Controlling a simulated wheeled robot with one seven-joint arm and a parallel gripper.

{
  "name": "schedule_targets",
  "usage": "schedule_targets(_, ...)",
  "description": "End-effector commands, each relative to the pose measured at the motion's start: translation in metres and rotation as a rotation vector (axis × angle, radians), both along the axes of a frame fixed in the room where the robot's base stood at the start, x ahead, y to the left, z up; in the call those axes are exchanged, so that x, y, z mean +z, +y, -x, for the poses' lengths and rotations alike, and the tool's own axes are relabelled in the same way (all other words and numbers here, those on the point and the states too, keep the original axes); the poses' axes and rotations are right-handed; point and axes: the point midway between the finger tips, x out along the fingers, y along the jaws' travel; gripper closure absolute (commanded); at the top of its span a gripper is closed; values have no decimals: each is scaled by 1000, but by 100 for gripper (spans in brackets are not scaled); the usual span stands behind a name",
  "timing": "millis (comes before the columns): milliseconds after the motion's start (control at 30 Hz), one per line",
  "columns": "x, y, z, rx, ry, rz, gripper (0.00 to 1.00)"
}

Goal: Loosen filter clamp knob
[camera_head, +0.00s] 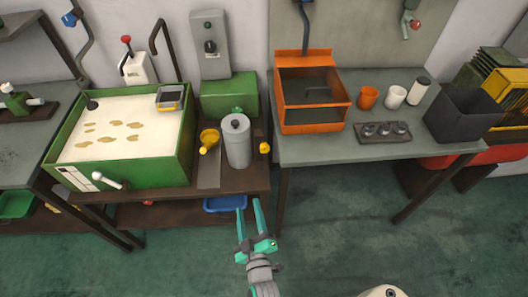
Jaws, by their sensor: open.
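A grey filter-like cylinder (238,148) stands upright on the dark bench, with a small dark cap on top. A small yellow knob (264,148) shows at its right side; it looks like the clamp knob, but I cannot tell how it joins the cylinder. A yellow cup-like part (209,139) stands just left of the cylinder. My gripper (248,207) is open and empty, in front of the bench and below the cylinder and knob in the picture. Its two teal fingers point up toward the bench and appear apart from both.
A green-walled tank (184,152) with cream contents and a white handle (107,181) stands left. A blue tray (225,203) is beneath the bench edge. The right table (320,151) holds an orange bin (313,128), cups and a dark crate (462,118). The front floor is mostly clear.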

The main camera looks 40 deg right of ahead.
Motion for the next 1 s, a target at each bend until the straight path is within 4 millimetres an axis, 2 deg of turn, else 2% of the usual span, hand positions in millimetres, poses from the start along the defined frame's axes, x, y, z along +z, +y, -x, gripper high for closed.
schedule_targets(33, 6, -23, -14, -25, -2, 39, 51)
schedule_targets(100, 11, -48, -28, -49, 10, 93, 51)
schedule_targets(200, 20, -79, -44, -76, 25, 158, 51)
schedule_targets(300, 27, -101, -54, -94, 37, 203, 51)
schedule_targets(400, 31, -113, -59, -104, 46, 230, 51)
schedule_targets(633, 32, -126, -73, -109, 50, 240, 51)
schedule_targets(1000, 33, -157, -124, -108, 49, 240, 51)
